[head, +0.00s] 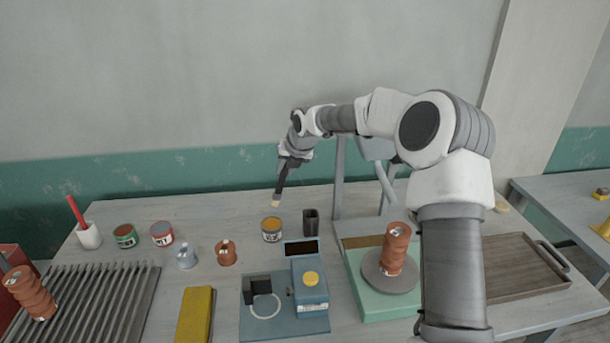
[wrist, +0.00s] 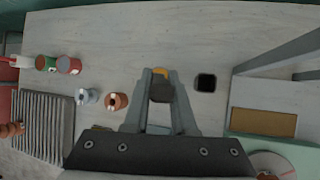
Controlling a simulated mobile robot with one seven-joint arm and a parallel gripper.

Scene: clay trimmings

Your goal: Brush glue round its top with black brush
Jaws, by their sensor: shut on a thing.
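My gripper (head: 289,160) is shut on the black brush (head: 281,184) and holds it in the air over the back of the table, its pale tip pointing down. In the wrist view, the dark brush (wrist: 161,92) sits between the fingers. Below the tip stands an open can with orange-yellow contents (head: 272,231); its label is too small to read. The brush tip is apart from it. A ribbed terracotta clay piece (head: 393,252) stands upright on the round grey wheel (head: 390,284) at the right, far from the brush. A similar ribbed piece (head: 33,296) leans at the far left.
A black square cup (head: 311,222) stands empty beside the orange-yellow can. A white cup (head: 89,237) holds a red-handled tool. Green (head: 125,238) and red (head: 162,235) cans, small pots, a blue device (head: 308,285) and a wooden tray (head: 520,270) take up other space. A grey frame rises behind the wheel.

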